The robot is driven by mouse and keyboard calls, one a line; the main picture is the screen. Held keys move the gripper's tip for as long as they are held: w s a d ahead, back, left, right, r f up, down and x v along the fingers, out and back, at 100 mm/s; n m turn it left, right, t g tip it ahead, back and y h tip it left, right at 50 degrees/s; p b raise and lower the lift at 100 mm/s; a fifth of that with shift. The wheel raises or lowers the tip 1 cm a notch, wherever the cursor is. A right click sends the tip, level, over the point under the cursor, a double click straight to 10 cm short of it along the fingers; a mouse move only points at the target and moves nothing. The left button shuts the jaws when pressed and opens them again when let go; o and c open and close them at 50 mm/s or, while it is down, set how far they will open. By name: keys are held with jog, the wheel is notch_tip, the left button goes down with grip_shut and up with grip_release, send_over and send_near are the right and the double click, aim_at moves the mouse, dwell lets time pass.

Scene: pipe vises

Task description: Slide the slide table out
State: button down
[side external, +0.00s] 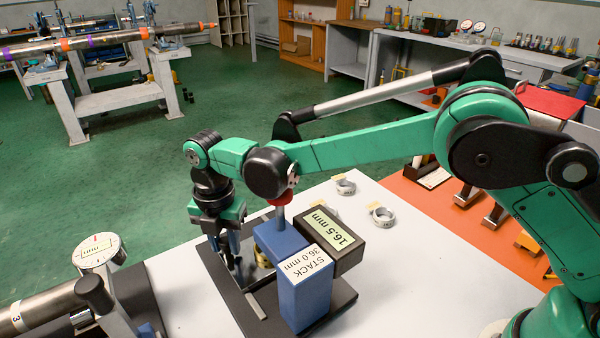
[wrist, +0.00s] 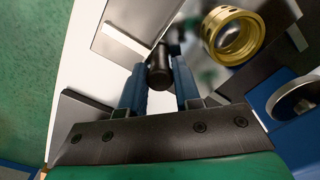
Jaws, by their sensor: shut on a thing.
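A measuring stand sits on a dark base plate (side external: 340,297) on the white table, with a blue column and a readout of 16.5 mm (side external: 332,228). A brass ring (side external: 263,259) stands low beside the column, partly hidden; it also shows in the wrist view (wrist: 210,34). The ring rests on a shiny surface that looks like the slide table (wrist: 205,76). My gripper (side external: 231,263) points down at the stand's left side. In the wrist view, its two blue fingers (wrist: 160,75) are shut on a black knob (wrist: 159,68) at the slide table's edge. How the knob joins the table is hidden.
A blue block labelled STACK 36.0 mm (side external: 305,285) stands close to my gripper's right. Silver rings (side external: 382,217) lie on the white table behind. A pipe (side external: 45,308) and round dial (side external: 97,252) are at left. Green floor lies beyond the table.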

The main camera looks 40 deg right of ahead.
jog(key=w, duration=0.3)
jog(key=shift+w+a, duration=0.2)
jog(key=shift+w, duration=0.8)
jog(key=shift+d, duration=0.1)
jog(key=c, duration=0.6)
grip_release()
jog(key=shift+r, duration=0.1)
jog(key=shift+r, duration=2.75)
jog(key=shift+d, duration=0.1)
